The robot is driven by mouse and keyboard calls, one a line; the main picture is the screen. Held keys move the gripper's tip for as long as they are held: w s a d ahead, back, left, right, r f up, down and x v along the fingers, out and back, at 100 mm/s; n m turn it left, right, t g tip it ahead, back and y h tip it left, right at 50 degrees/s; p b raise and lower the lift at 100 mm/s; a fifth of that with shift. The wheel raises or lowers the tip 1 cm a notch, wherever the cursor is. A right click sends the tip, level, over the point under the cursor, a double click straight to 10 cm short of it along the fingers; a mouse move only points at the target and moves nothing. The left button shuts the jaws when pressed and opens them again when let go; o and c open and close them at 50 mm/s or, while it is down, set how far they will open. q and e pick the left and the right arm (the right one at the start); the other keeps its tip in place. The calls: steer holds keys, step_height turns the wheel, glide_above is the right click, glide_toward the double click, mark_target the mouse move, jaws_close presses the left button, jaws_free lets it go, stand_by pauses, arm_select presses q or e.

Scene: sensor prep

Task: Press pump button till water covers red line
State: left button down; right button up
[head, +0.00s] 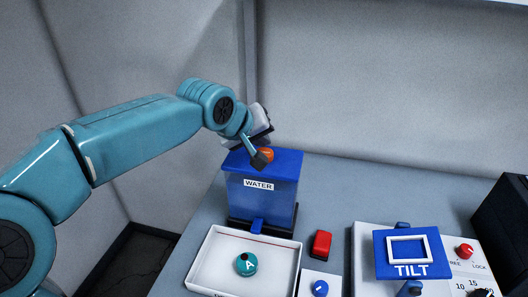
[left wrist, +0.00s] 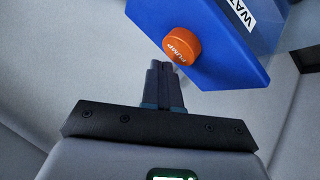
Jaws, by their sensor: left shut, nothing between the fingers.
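The orange pump button (head: 267,154) sits on the blue lid of the water tank (head: 262,203), and its PUMP label shows in the left wrist view (left wrist: 182,45). My left gripper (head: 262,159) is shut and empty, its fingertips beside the button on the near left. In the left wrist view the closed fingertips (left wrist: 160,68) are close to the button's edge; I cannot tell if they touch. A white tray (head: 203,268) stands in front of the tank, with a thin reddish line along its back wall. I cannot make out water in it. My right gripper is out of view.
A teal piece marked A (head: 247,264) lies in the tray. To the right are a red block (head: 320,244), a blue knob (head: 320,288) and a blue TILT frame (head: 380,256). A wall is behind.

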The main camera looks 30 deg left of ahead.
arm_select(q)
steer(key=shift+f, duration=0.1)
stand_by(0.3)
steer(key=shift+f+b, duration=0.35)
steer(key=shift+b, duration=0.1)
steer(key=shift+f+b, duration=0.7)
steer(key=shift+f, duration=0.05)
stand_by(0.7)
steer(key=shift+r, duration=0.1)
steer(key=shift+r+p, duration=0.95)
steer(key=shift+r, duration=0.1)
steer(key=shift+r, duration=0.1)
step_height(320, 180, up, 5)
steer(key=p, duration=0.4)
